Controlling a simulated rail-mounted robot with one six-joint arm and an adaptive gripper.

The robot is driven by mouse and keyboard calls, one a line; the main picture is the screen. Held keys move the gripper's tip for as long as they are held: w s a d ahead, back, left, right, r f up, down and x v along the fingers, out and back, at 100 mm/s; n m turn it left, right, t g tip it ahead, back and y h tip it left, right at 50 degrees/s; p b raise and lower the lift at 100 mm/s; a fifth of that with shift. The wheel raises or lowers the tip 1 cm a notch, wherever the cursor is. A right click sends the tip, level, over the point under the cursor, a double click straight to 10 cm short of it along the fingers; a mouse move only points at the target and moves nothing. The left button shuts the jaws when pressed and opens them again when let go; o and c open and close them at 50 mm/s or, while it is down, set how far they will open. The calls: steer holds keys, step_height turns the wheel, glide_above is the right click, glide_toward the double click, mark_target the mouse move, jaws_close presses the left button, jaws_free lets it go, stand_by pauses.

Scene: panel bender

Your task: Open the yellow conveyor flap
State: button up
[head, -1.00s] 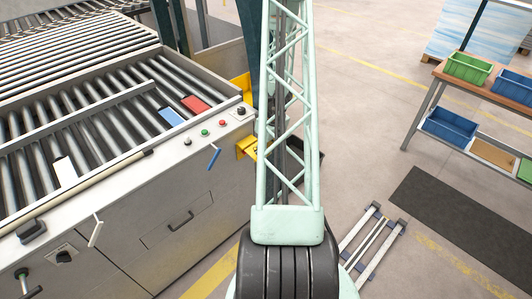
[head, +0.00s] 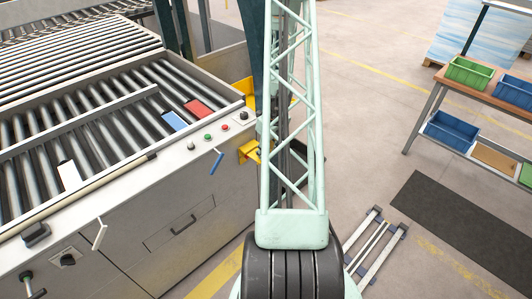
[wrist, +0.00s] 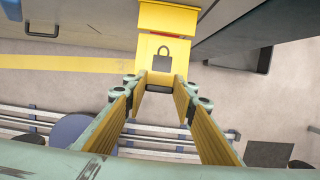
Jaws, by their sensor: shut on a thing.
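The yellow flap (wrist: 162,45) with a black padlock mark is at the top middle of the wrist view. In the head view, yellow parts (head: 248,151) show at the conveyor's right end, partly hidden behind my arm. My gripper (wrist: 160,84) reaches up to the flap's lower edge in the wrist view, its yellow-padded fingers on either side of it. It is shut on the flap, with a visible gap between the fingers. The exact contact is hard to see. The gripper cannot be made out in the head view.
The roller conveyor (head: 105,142) fills the left, with buttons and small levers on its front panel (head: 180,205). A shelf with bins (head: 468,70) stands at the right. A dark mat (head: 450,215) and a metal frame (head: 376,245) lie on the floor.

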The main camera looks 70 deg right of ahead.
steer(key=o, duration=1.2)
steer(key=shift+w+d, duration=0.1)
steer(key=shift+w, duration=0.25)
steer(key=shift+c, duration=0.2)
steer(key=shift+s, duration=0.2)
steer(key=shift+s+r, duration=0.1)
steer(key=shift+r, duration=0.15)
steer(key=v, duration=1.1)
steer(key=shift+r, duration=0.25)
